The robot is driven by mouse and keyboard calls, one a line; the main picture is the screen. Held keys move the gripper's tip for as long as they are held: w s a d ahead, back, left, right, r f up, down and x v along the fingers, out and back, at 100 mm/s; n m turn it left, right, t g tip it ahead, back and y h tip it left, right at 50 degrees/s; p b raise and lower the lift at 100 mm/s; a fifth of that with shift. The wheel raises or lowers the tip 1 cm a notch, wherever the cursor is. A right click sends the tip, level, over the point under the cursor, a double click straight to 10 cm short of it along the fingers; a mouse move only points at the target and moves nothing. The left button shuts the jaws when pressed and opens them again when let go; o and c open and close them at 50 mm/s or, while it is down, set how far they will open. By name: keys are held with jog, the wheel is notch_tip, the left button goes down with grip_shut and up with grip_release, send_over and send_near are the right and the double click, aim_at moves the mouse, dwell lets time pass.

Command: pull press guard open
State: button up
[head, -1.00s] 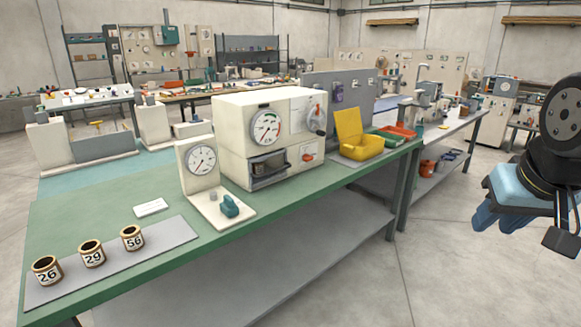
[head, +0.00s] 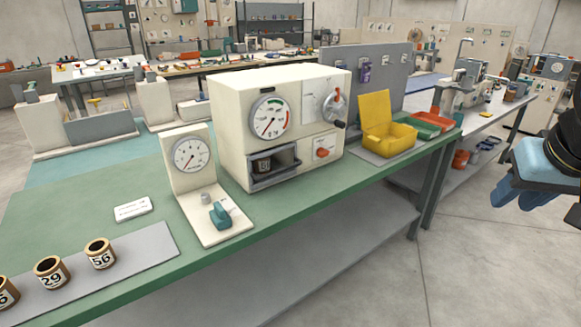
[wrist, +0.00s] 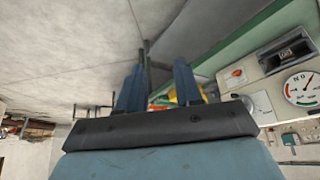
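The cream press machine (head: 229,125) stands on the green bench, with a round dial, a crank knob and an orange-red switch. Low on its front is a dark opening with a grey-framed guard (head: 272,181); a small numbered cup shows inside. I cannot tell exactly how far the guard is open. The machine also shows upside down at the right of the wrist view (wrist: 262,88). My gripper (head: 525,190) is at the far right of the head view, off the bench front and well apart from the guard. In the wrist view its blue fingers (wrist: 160,75) are apart, with nothing visibly held.
A gauge stand (head: 182,188) with a teal clamp is left of the machine. Numbered cups (head: 100,253) sit on a grey mat (head: 150,250) at front left. A yellow open box (head: 388,140) and a red tray (head: 432,127) are to the right. The floor before the bench is clear.

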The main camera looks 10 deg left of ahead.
jog(key=shift+w+a, duration=0.1)
jog(key=shift+w, duration=0.05)
jog(key=w+a+f+m+t, duration=0.1)
jog(key=w+a, duration=0.1)
jog(key=w, duration=0.5)
jog(key=w+a+f+m+t, duration=0.1)
jog(key=w+a+f, duration=0.15)
jog(key=w, duration=0.35)
jog(key=m+t+y, duration=0.2)
jog(key=m+y, duration=0.4)
jog(key=y, duration=0.6)
send_near(281, 169)
jog(key=x, duration=1)
jog(key=shift+w+a+f, duration=0.1)
jog(key=shift+w+f, duration=0.1)
jog(key=shift+f, duration=0.2)
jog(key=shift+c, duration=0.5)
grip_shut()
jog(key=shift+s, duration=0.1)
